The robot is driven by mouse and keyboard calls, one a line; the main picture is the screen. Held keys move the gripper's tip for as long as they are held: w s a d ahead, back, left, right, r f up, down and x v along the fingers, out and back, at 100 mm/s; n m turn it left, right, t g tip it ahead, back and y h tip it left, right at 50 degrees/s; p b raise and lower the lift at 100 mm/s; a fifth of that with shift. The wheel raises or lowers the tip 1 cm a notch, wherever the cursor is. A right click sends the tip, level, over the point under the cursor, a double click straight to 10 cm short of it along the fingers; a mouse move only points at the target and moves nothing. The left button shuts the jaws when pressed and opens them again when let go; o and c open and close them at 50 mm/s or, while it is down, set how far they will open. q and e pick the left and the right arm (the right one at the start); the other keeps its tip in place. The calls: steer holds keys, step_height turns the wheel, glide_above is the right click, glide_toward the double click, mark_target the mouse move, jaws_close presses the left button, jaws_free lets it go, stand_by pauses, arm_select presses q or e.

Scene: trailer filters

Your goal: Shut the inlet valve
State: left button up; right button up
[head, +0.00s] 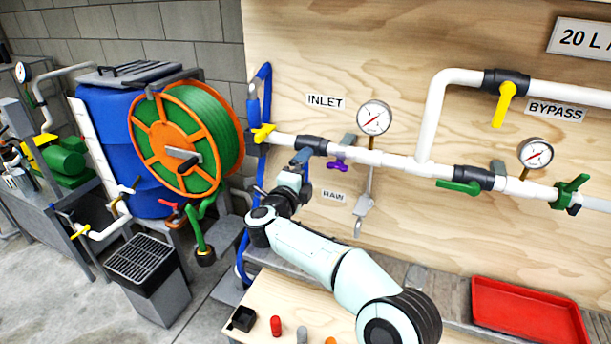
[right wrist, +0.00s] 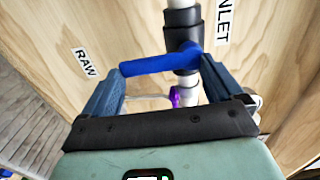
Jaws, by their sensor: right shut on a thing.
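The inlet valve is a black body (head: 312,143) on the white pipe under the INLET label (head: 326,102). Its blue lever handle (head: 301,156) shows just above my right gripper (head: 295,168), which reaches up to it from below. In the right wrist view the blue handle (right wrist: 147,65) spans between the two fingers of my right gripper (right wrist: 160,82), which is shut on it. There the handle lies crosswise to the pipe, and the black valve body (right wrist: 182,40) is beside the right finger. My left gripper is out of view.
A purple-handled small valve (head: 339,166) and a gauge (head: 373,118) sit just right of the inlet valve. A yellow handle (head: 262,133) is to its left, near the hose reel (head: 160,138). A red tray (head: 528,315) lies at lower right.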

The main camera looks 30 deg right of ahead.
stand_by(0.4)
steer(key=o, duration=1.1)
steer(key=shift+o, duration=0.2)
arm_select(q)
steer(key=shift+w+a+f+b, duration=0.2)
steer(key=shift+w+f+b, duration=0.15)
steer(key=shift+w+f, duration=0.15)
arm_select(e)
steer(key=v, duration=1.3)
steer(key=shift+s+a, duration=0.15)
